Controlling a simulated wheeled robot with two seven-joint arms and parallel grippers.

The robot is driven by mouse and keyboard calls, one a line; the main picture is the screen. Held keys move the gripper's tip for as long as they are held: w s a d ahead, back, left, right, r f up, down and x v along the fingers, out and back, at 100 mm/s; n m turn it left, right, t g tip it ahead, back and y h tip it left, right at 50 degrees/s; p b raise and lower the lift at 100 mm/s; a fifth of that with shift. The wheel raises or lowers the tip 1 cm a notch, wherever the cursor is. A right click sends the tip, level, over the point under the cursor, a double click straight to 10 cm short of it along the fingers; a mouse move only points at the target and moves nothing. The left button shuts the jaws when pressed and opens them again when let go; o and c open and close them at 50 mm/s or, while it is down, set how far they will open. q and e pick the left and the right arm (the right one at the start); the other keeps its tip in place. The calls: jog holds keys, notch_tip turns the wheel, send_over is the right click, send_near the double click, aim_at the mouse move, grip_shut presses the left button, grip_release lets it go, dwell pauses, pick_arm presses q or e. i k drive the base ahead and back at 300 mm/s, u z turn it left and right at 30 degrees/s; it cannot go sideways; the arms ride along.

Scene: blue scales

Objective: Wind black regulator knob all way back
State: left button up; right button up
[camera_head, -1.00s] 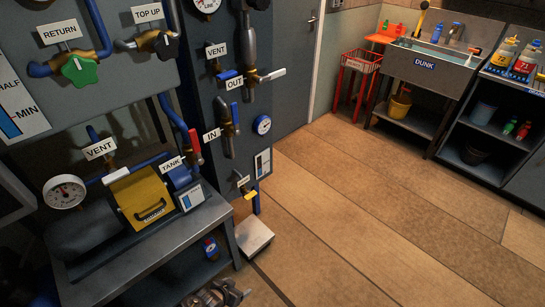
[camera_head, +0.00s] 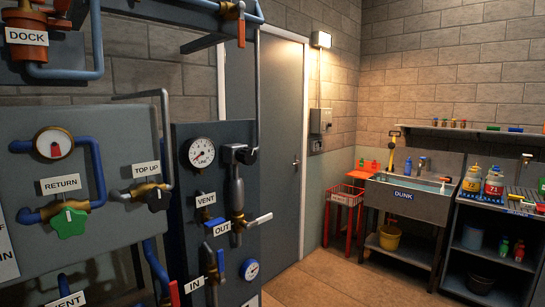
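A black knob (camera_head: 158,199) sits on the brass valve under the TOP UP label (camera_head: 146,170), on the left grey panel. Its turn position cannot be read. A grey upright fitting with a dark top (camera_head: 236,155) stands on the middle panel beside the LINE gauge (camera_head: 202,153). No label shows which of these is the regulator. Neither of my grippers is in view.
A green knob (camera_head: 70,222) sits under the RETURN label (camera_head: 60,184). The middle panel also carries VENT, OUT and IN valves. A grey door (camera_head: 281,140) stands behind. A DUNK sink (camera_head: 405,199) and red stand (camera_head: 343,210) are at right, past open floor.

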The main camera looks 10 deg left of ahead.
aim_at(248, 156)
jog(key=z, duration=1.35)
jog(key=i, duration=2)
jog(key=u, duration=2)
